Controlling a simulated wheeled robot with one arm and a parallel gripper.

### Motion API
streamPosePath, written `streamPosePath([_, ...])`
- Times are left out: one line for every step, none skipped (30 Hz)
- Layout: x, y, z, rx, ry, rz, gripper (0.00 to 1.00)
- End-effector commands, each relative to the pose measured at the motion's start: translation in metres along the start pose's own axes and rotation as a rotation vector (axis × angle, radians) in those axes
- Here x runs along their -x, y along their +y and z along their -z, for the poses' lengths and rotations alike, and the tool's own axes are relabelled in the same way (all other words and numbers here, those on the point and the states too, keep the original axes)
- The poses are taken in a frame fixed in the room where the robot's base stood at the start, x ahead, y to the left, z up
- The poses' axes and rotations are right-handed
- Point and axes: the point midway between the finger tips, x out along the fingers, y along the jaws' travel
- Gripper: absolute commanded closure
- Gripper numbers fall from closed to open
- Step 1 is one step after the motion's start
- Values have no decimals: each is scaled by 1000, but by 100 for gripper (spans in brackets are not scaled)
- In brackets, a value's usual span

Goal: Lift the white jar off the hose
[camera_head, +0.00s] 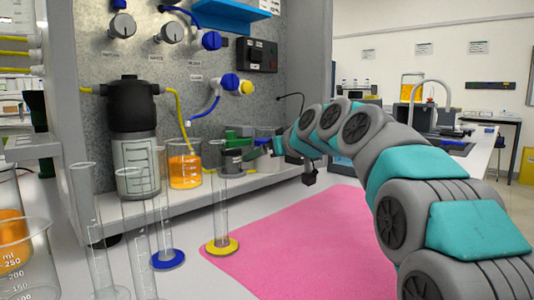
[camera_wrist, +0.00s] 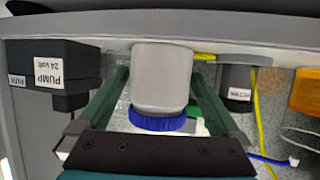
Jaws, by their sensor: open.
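The white jar (camera_wrist: 162,75) with a blue lid (camera_wrist: 160,122) shows in the wrist view, lid toward my palm. My gripper (camera_wrist: 160,80) is open, with one green finger on each side of the jar; I cannot tell whether either touches it. In the head view my gripper (camera_head: 250,142) reaches over the rig's ledge and largely hides the jar. A short piece of yellow hose (camera_wrist: 205,57) shows beside the jar's far end. Where the jar meets the hose is hidden.
A dark labelled cylinder (camera_wrist: 237,82) stands close beside one finger, and a black pump box (camera_wrist: 62,72) is on the other side. The orange beaker (camera_head: 185,168) stands left on the ledge (camera_head: 205,190). Glass cylinders (camera_head: 220,205) stand in front. The pink mat (camera_head: 300,245) is clear.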

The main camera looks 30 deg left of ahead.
Motion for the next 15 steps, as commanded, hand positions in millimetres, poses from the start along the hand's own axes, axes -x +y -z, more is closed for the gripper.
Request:
streamPosePath([0,0,0,0,0,0,0])
streamPosePath([0,0,0,0,1,0,0])
streamPosePath([0,0,0,0,1,0,0])
streamPosePath([1,0,0,0,1,0,3])
streamPosePath([1,0,0,0,1,0,7])
streamPosePath([1,0,0,0,0,0,11])
streamPosePath([1,0,0,0,1,0,15])
streamPosePath([1,0,0,0,1,0,18])
streamPosePath([1,0,0,0,1,0,22])
streamPosePath([1,0,0,0,1,0,26])
streamPosePath([1,0,0,0,1,0,29])
streamPosePath([1,0,0,0,1,0,34])
streamPosePath([1,0,0,0,1,0,37])
streamPosePath([1,0,0,0,1,0,40])
streamPosePath([1,0,0,0,1,0,45])
